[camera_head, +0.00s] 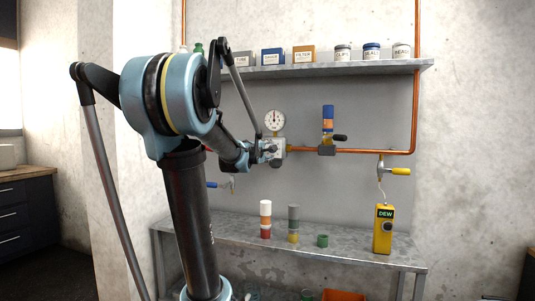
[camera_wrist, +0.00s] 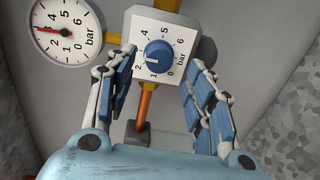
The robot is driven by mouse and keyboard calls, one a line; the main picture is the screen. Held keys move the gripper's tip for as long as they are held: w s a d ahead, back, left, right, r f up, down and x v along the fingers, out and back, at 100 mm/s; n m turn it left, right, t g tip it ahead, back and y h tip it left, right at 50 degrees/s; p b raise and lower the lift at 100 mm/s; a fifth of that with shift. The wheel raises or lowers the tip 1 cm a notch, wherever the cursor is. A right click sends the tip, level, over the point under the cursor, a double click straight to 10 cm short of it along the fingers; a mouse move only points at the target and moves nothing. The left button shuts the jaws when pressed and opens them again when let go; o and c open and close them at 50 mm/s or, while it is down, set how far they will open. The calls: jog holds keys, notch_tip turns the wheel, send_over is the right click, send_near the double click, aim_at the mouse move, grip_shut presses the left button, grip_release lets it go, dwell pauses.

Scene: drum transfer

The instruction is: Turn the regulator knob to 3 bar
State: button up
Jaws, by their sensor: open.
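The regulator knob (camera_wrist: 157,53) is blue and sits on a white plate (camera_wrist: 178,34) numbered in bar, in the wrist view. A pale mark shows low on the knob; I cannot tell exactly which number it points to. The pressure gauge (camera_wrist: 65,30) is beside it, its red needle pointing left, close to the 3. In the head view the gauge (camera_head: 274,120) stands above the regulator (camera_head: 279,148). My gripper (camera_wrist: 163,62) is open, with one finger on each side of the knob. The fingers look apart from it.
A copper pipe (camera_head: 365,151) runs right from the regulator past a blue-and-orange valve part (camera_head: 328,118). A shelf (camera_head: 340,68) with boxes and jars is above. The bench (camera_head: 345,250) below holds coloured cylinders (camera_head: 265,219) and a yellow DEW meter (camera_head: 383,238).

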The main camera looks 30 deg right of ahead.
jog(key=v, duration=0.8)
dwell(0.5)
jog(key=s+a+f+m+g+y, duration=0.2)
jog(key=s+a+f, duration=0.6)
jog(key=a+f, duration=0.4)
jog(key=s+a+f+m+g+y, duration=0.3)
jog(key=s+a+f+y, duration=0.4)
jog(key=a+f, duration=0.5)
jog(key=s+a+f+m+g+y, duration=0.2)
jog(key=s+a+f+g+y, duration=0.1)
jog(key=s+a+f, duration=0.6)
jog(key=a+f+y, duration=0.1)
jog(key=a+f, duration=0.2)
jog(key=f, duration=0.2)
jog(key=shift+a+g+y, duration=0.15)
jog(key=shift+g+y, duration=0.15)
jog(key=shift+y, duration=0.1)
